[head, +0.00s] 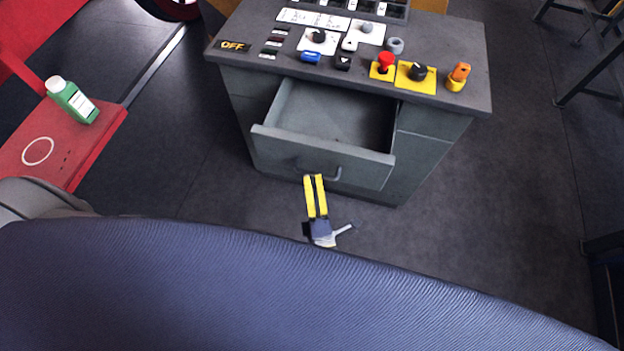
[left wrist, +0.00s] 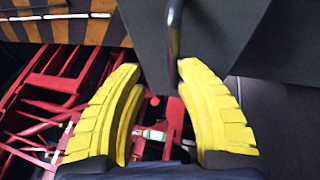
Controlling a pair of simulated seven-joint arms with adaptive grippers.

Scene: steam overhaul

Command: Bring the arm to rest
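My left gripper (head: 313,178) has yellow fingers and is just in front of the grey drawer (head: 325,155), by its handle (head: 335,174). In the left wrist view the fingers (left wrist: 160,68) stand apart with a gap between them. The handle (left wrist: 174,35) shows as a dark bar ahead, near the gap. I cannot tell whether a finger touches it. Nothing is held. The drawer is pulled out of the grey cabinet (head: 430,148) and looks empty. My right gripper is not in view.
The cabinet top carries a red button (head: 385,62), black knobs and an orange switch (head: 458,75). Dark floor is clear right of the cabinet. Metal frames stand at the right edge.

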